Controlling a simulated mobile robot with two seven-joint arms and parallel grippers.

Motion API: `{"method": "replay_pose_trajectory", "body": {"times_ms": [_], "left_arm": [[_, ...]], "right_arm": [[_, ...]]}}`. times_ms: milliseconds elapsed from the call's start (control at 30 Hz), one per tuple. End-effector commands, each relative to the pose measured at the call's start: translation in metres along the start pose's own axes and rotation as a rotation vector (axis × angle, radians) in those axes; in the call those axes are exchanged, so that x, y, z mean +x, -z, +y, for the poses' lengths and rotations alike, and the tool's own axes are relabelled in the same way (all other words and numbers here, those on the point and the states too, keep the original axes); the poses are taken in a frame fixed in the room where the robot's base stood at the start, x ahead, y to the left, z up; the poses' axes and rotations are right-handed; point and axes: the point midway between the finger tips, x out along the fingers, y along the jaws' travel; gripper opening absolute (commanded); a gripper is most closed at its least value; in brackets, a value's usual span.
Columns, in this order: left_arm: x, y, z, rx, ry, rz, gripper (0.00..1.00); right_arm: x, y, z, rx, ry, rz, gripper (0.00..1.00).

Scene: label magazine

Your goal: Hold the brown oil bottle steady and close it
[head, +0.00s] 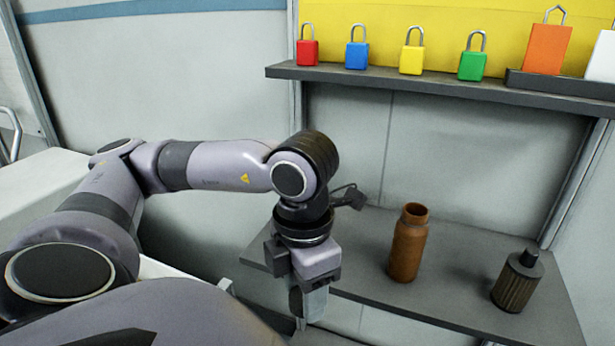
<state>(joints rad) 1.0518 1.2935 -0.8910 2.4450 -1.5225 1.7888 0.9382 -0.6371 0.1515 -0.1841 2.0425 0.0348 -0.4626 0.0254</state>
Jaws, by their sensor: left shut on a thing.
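The brown oil bottle (407,250) stands upright on the grey lower shelf, its round mouth uncovered. My left gripper (308,303) points down at the front left of the bottle, apart from it. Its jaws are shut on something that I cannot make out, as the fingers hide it. I see no separate bottle cap in this view. My right gripper is not in view.
A dark ribbed bottle-like canister (515,288) with a black top stands right of the brown bottle. The lower shelf (455,262) is bare between them.

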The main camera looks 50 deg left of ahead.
Motion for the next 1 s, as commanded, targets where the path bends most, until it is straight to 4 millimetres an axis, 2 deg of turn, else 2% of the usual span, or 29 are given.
{"method": "replay_pose_trajectory", "body": {"times_ms": [333, 467, 567, 1000], "left_arm": [[0.000, -0.001, 0.000, 0.010, 0.000, 0.000, 0.20], [0.000, -0.006, -0.002, 0.091, 0.001, -0.001, 0.20], [-0.001, -0.013, -0.004, 0.219, 0.000, -0.002, 0.20], [-0.003, -0.053, -0.017, 0.963, -0.002, -0.002, 0.20]], "right_arm": [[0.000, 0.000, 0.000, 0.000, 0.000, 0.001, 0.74], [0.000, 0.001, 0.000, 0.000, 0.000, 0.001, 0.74], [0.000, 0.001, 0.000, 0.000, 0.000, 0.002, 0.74], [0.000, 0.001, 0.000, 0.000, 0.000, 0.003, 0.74]]}}
